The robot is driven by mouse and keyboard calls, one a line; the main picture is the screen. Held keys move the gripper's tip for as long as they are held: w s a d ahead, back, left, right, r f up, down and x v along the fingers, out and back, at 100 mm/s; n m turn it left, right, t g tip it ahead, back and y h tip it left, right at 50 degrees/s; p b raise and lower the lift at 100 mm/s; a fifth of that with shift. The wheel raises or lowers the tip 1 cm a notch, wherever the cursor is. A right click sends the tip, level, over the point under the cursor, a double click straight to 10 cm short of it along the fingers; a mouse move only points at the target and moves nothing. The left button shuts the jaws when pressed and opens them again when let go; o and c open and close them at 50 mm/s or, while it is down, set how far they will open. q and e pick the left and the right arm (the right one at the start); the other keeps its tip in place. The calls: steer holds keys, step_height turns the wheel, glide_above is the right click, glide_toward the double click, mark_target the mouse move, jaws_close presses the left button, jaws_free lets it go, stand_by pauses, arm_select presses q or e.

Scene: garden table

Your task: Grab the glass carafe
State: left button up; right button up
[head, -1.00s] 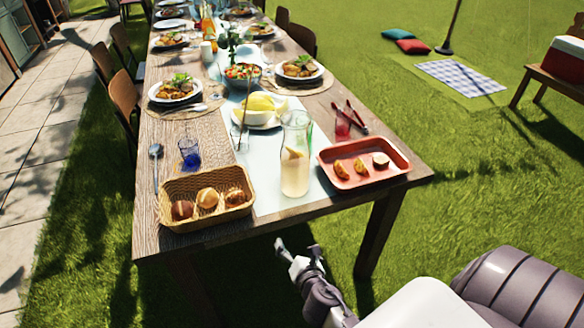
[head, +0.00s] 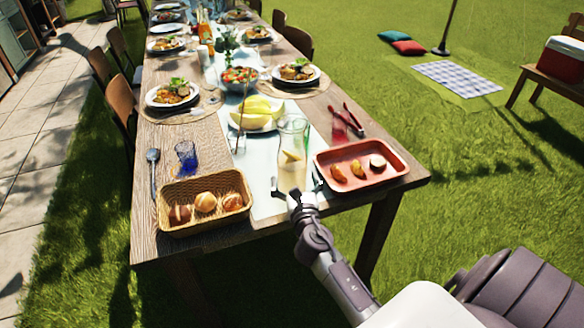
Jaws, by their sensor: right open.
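The glass carafe (head: 292,145) stands upright near the front end of the table, between a bread basket and a red tray. It is clear, with pale yellowish contents. My right gripper (head: 296,188) is open at the table's front edge, with its fingers spread at the carafe's lower part. One finger shows left of the carafe and the other at its right. I cannot tell whether they touch the glass. The gripper partly hides the carafe's base. My left gripper is not in view.
The wicker basket (head: 168,220) with bread rolls is close on the left. The red tray (head: 402,166) with food pieces is close on the right. A blue glass (head: 186,157), a plate of yellow fruit (head: 256,122) and red-handled tongs (head: 352,117) stand or lie farther back.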

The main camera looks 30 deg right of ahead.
steer(key=x, duration=0.4)
steer(key=shift+w+d+f, duration=0.15)
steer(key=shift+w+f, duration=0.05)
steer(key=shift+f, duration=0.15)
steer(key=shift+s, duration=0.1)
steer(key=shift+c, duration=0.3)
steer(key=c, duration=1.6)
steer(key=shift+r, duration=0.2)
